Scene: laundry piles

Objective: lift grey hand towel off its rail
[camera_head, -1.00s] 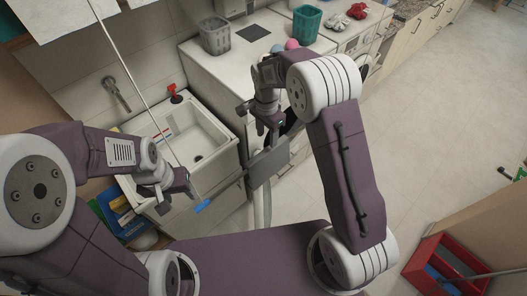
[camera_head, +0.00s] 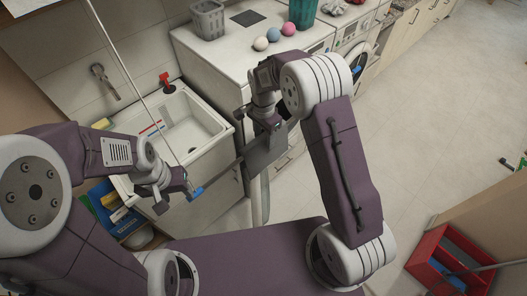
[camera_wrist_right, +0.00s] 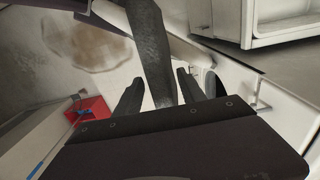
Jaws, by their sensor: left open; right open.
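The grey hand towel (camera_head: 264,153) hangs as a flat panel over a thin rail (camera_head: 224,171) in front of the sink cabinet. In the right wrist view the towel (camera_wrist_right: 158,75) is a dark grey strip running down between the spread fingers. My right gripper (camera_head: 262,122) is open at the towel's upper edge. It also shows in the right wrist view (camera_wrist_right: 165,92), with its fingers on either side of the towel and not closed on it. My left gripper (camera_head: 175,197) is open and empty, left of the towel near the sink's front corner.
A white sink (camera_head: 202,127) stands behind the rail. A white counter (camera_head: 215,62) holds a grey basket (camera_head: 208,20), a teal basket (camera_head: 303,12) and small balls (camera_head: 273,34). A red crate (camera_head: 421,263) lies at the lower right.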

